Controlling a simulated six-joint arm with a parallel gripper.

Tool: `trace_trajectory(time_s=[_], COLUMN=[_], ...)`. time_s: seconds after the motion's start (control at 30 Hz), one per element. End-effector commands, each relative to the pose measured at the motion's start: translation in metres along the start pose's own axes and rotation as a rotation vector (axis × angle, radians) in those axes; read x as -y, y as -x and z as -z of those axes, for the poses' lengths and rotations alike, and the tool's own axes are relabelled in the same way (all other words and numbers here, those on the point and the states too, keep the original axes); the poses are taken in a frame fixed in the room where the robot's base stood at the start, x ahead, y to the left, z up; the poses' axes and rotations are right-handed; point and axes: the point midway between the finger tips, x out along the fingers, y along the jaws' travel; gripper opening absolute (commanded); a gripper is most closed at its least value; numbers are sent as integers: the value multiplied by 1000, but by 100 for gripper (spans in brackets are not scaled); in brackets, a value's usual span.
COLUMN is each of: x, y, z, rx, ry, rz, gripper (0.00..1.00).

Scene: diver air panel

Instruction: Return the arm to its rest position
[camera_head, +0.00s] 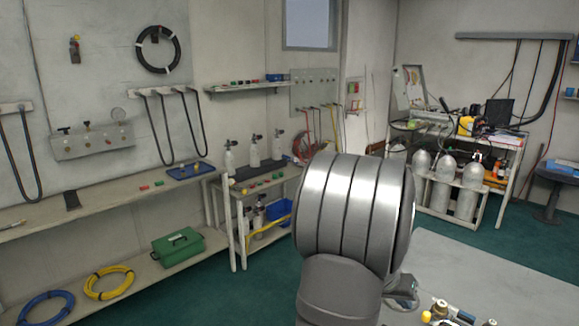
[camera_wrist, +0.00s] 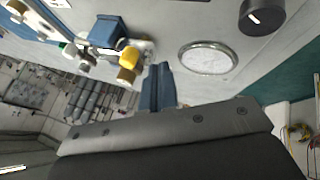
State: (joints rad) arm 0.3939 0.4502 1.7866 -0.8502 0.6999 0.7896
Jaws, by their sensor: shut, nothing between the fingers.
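In the wrist view my gripper (camera_wrist: 158,86) shows as two blue-grey fingers pressed together, with nothing between them. Its wide grey body fills the lower part of that view. The fingertips appear close to a grey panel with a yellow knob (camera_wrist: 127,66), a round white gauge (camera_wrist: 207,57) and a black knob (camera_wrist: 262,16). I cannot tell whether they touch it. In the head view my thick grey arm link stands in the middle foreground and hides most of the arm's end.
Brass and dark fittings (camera_head: 446,312) show at the bottom edge of the head view, beside a pale grey surface (camera_head: 480,270). A bench with a green box (camera_head: 178,246) and coiled hoses (camera_head: 109,283) stands left. A rack of grey cylinders (camera_head: 443,185) stands back right.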

Motion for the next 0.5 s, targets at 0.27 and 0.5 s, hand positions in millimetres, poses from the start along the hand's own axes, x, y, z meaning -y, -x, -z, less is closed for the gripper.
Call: trace_trajectory(time_s=[0.27,0.5], x=[3,8], y=[-15,-24], z=[21,34], rx=[105,188], ry=[-199,-365], rz=[-101,-194], gripper=[0,0])
